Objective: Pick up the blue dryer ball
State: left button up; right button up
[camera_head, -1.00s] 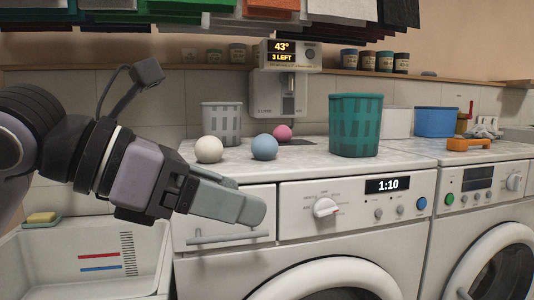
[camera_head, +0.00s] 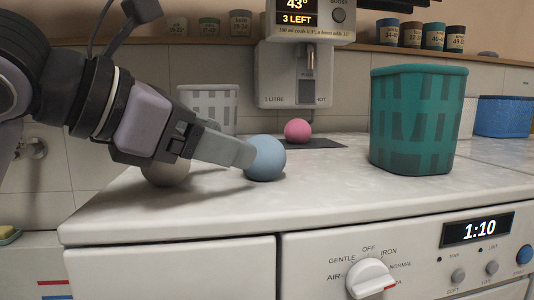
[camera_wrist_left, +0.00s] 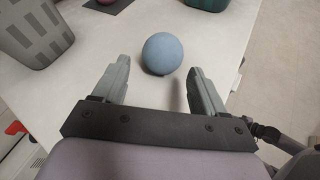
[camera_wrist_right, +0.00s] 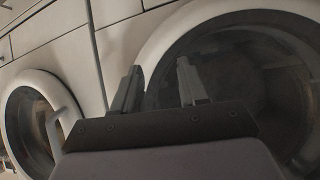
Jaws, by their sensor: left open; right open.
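The blue dryer ball (camera_head: 265,158) rests on the white marbled top of the washer. My left gripper (camera_head: 243,155) reaches in from the left with its fingertips close beside the ball in the head view. In the left wrist view the ball (camera_wrist_left: 162,53) lies just beyond the fingertips and between their lines. My left gripper (camera_wrist_left: 158,80) is open and empty there. My right gripper (camera_wrist_right: 158,80) is open and empty in the right wrist view, low in front of the washer doors. It is out of the head view.
A second ball (camera_head: 166,172), partly hidden, sits behind my left gripper. A pink ball (camera_head: 297,130) is on a dark mat (camera_head: 325,143) under the dispenser (camera_head: 301,75). A grey basket (camera_head: 222,108) stands behind my gripper, a teal basket (camera_head: 417,120) to the right. The countertop in front is clear.

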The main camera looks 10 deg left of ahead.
aim_at(256, 180)
pick_arm(q)
jog(key=x, duration=0.6)
jog(key=shift+d+f+p, duration=0.15)
jog(key=shift+d+p, duration=0.15)
jog(key=shift+p, duration=0.1)
jog(key=shift+c, duration=0.3)
jog(key=c, duration=0.8)
